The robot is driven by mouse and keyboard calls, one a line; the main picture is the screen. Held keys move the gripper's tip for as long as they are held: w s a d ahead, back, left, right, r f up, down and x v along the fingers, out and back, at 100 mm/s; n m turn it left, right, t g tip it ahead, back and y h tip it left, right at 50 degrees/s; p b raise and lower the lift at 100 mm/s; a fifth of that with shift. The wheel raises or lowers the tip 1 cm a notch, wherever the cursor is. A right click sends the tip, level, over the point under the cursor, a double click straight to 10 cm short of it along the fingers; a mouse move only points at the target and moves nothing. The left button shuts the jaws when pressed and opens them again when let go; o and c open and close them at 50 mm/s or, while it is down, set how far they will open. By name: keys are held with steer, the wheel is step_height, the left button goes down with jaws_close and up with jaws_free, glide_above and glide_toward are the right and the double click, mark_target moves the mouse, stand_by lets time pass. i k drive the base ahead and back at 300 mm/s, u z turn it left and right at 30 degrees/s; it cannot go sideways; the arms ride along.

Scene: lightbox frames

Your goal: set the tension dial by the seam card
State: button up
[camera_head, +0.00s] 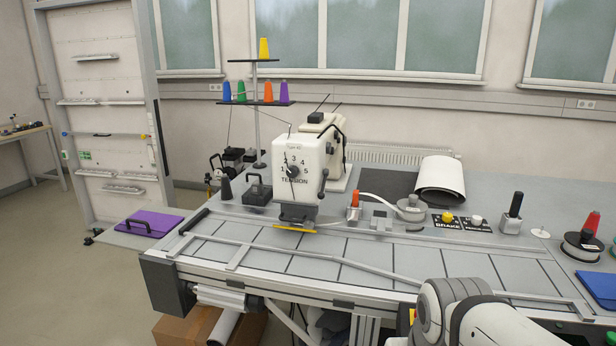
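The tension dial (293,171) is a small dark knob on the white front of the sewing machine head (312,160). Numbers from 1 up to 5 are printed around it, with the word TENSION below. Its pointer is too small to read with certainty. I cannot make out a seam card for sure in this view. A part of my arm shows at the bottom right, but my gripper is out of view.
The grey worktable (400,256) has a clear front strip. Behind it stand a red-topped bottle (354,204), a BRAKE panel (447,225), a black-handled post (513,213) and a white roll (440,178). A thread stand (257,115) rises behind the machine. A purple panel (148,222) lies left.

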mark_target(291, 172)
steer(key=z, duration=0.1)
steer(key=i, duration=0.9)
steer(key=z, duration=0.05)
